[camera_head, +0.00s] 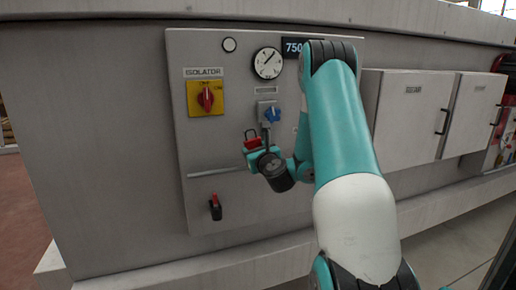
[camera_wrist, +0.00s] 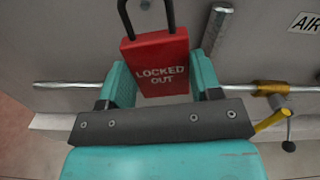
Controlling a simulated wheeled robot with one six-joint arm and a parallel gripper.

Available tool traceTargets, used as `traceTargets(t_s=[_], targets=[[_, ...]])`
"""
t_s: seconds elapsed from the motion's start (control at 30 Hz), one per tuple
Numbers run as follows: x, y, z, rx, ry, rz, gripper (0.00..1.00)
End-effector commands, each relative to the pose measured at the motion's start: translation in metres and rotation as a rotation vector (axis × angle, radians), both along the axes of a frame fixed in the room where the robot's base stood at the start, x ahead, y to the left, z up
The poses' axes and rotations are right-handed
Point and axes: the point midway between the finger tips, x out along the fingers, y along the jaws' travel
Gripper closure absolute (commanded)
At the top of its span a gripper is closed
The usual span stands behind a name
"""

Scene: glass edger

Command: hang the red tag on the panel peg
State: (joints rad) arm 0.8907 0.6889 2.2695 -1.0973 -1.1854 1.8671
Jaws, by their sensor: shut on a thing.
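The red tag (camera_wrist: 160,62) is padlock-shaped, with a dark shackle at its top and the words "LOCKED OUT" on its face. My gripper (camera_wrist: 162,82) is shut on it, with one teal finger on each side. In the head view the red tag (camera_head: 252,143) is upright in front of the grey panel (camera_head: 235,215), below the isolator and left of the blue fitting. My gripper (camera_head: 258,155) is there at its lower edge. I cannot pick out the panel peg for certain in either view. The gap between tag and panel cannot be judged.
A yellow isolator plate with a red knob (camera_head: 206,97), a gauge (camera_head: 268,63) and a blue fitting (camera_head: 271,114) are on the panel. A pipe (camera_wrist: 65,86) runs across, with a yellow-handled valve (camera_wrist: 270,120) on it. A red-and-black fitting (camera_head: 215,207) is lower.

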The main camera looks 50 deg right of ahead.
Motion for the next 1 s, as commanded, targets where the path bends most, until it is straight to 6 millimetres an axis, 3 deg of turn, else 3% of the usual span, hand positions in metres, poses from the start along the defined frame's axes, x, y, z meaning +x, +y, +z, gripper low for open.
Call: traceTargets(t_s=[0.63,1.0], targets=[[0.031,-0.019,0.000,-0.002,0.001,0.000,0.68],[0.042,-0.025,-0.011,-0.001,0.001,0.000,0.68]])
